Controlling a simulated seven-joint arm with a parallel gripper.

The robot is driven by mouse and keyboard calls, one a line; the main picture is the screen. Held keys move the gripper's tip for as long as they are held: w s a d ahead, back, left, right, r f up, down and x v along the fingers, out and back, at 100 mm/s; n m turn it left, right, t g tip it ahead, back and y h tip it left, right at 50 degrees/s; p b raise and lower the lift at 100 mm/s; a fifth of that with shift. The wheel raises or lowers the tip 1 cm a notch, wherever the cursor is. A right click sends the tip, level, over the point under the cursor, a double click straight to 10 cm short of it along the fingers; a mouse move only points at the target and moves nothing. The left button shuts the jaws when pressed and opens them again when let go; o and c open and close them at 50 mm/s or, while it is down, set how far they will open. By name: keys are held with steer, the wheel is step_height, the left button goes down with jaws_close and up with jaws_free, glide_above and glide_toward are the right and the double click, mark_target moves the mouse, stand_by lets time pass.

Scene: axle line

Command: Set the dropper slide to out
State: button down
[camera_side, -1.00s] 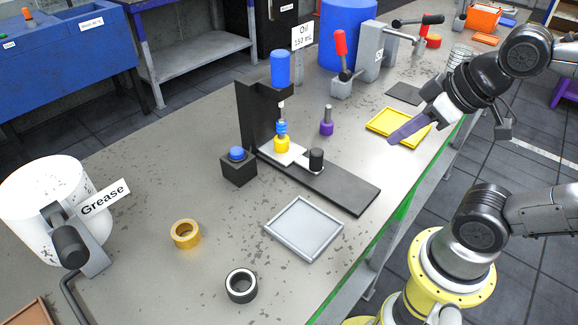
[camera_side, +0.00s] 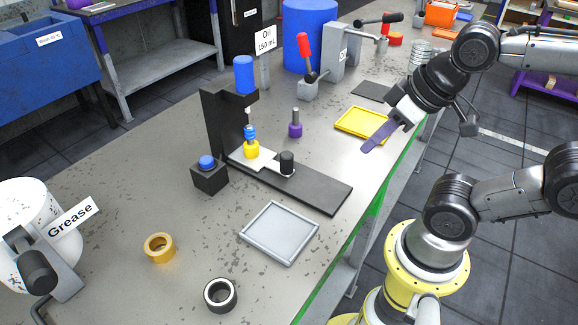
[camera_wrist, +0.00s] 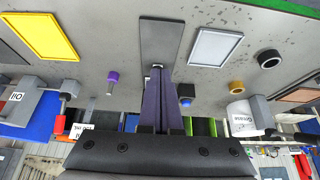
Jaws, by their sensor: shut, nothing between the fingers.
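The dropper is a black stand (camera_side: 222,125) with a blue cylinder (camera_side: 243,74) on top and a thin nozzle below it. Its white slide plate (camera_side: 268,162) lies on a long black base (camera_side: 322,188) and has a black knob (camera_side: 287,160). A yellow piece with a blue top (camera_side: 251,148) sits on the slide under the nozzle. My gripper (camera_side: 367,148), with purple fingers, is shut and empty, right of the dropper beside the yellow tray. In the wrist view my fingers (camera_wrist: 161,76) point toward the black base (camera_wrist: 160,40) and hide most of the slide.
A yellow tray (camera_side: 337,121), a purple part (camera_side: 295,128), a black box with a blue button (camera_side: 209,179) and a grey tray (camera_side: 246,237) surround the dropper. A gold ring (camera_side: 149,248) and a black ring (camera_side: 207,300) lie in front. The table right of the base is clear.

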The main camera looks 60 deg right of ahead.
steer(key=c, duration=1.5)
jaws_free()
steer(key=shift+c, duration=0.2)
steer(key=shift+o, duration=2.3)
steer(key=shift+s+r, duration=0.1)
steer(key=shift+r, duration=0.15)
steer(key=o, duration=0.5)
steer(key=w+r, duration=0.1)
steer(key=w+r+m, duration=0.1)
steer(key=r, duration=0.1)
steer(key=shift+w+g, duration=0.1)
steer(key=shift+g, duration=0.2)
steer(key=shift+o, duration=0.4)
steer(key=w+r+m+g, duration=0.1)
steer(key=w+r, duration=0.1)
steer(key=w, duration=0.4)
steer(key=shift+w+g, duration=0.15)
steer(key=shift+g, duration=0.25)
steer(key=m+g, duration=0.1)
steer(key=g, duration=0.2)
glide_above(287, 154)
step_height(287, 154, down, 5)
step_height(287, 154, down, 14)
steer(key=shift+f, duration=0.1)
